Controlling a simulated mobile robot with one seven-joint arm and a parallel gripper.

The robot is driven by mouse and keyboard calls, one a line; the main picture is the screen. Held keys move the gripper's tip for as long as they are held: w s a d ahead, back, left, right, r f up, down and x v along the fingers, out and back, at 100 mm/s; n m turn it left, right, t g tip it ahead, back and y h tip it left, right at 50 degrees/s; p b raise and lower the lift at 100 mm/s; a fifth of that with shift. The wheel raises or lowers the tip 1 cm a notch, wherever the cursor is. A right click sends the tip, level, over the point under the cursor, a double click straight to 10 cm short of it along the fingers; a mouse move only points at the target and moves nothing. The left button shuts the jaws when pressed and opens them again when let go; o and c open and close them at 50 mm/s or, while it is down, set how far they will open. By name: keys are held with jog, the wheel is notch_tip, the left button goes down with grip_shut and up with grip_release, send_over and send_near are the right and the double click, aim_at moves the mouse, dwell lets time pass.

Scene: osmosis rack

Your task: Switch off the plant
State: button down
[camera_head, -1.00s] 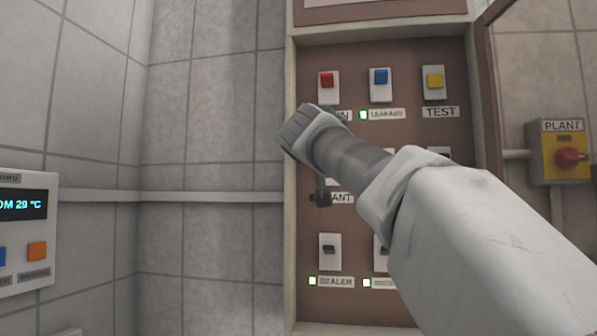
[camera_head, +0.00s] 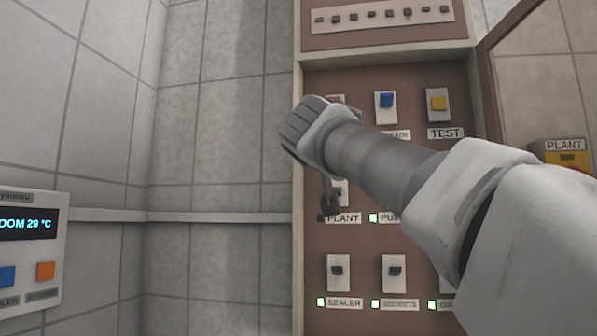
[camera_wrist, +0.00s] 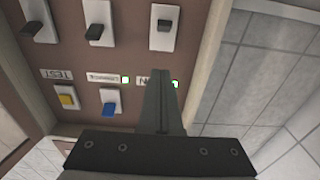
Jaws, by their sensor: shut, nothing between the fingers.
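The panel's PLANT switch (camera_head: 341,192) is partly hidden behind my gripper (camera_head: 328,207) in the head view. Its label shows below it, with a dark spot at the label's left; I cannot tell if that is an unlit lamp or a fingertip. In the wrist view, turned about upside down, a dark-rocker switch (camera_wrist: 165,27), probably PLANT, lies beyond my shut, empty fingers (camera_wrist: 164,68). I see no clear contact. A yellow PLANT box (camera_head: 568,157) is on the right, its red knob barely showing.
Blue (camera_head: 386,105) and yellow (camera_head: 438,104) switches sit above; my wrist mostly hides the red one. SEALER (camera_head: 339,271) and SOCKETS (camera_head: 395,271) switches below have green lamps lit. A panel frame edge (camera_head: 492,100) stands right. A display unit (camera_head: 30,250) is on the left wall.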

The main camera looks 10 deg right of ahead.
jog(key=v, duration=0.4)
jog(key=shift+s+a+f+b, duration=0.15)
jog(key=shift+s+f+b, duration=0.15)
jog(key=shift+s+f, duration=0.1)
jog(key=s+d+f+n+g+y, duration=0.15)
jog(key=s+f+g, duration=0.4)
jog(key=f, duration=1.05)
jog(key=s+f+n+g+y, duration=0.1)
jog(key=s+f+g+y, duration=0.1)
jog(key=s+f, duration=1.05)
jog(key=s+d+f+n+g+y, duration=0.15)
jog(key=s+f+g, duration=0.25)
jog(key=f, duration=1.6)
notch_tip(320, 180, up, 16)
jog(key=s+p, duration=0.1)
jog(key=p, duration=1.6)
jog(key=shift+a+r+y, duration=0.25)
jog(key=shift+a+y, duration=0.05)
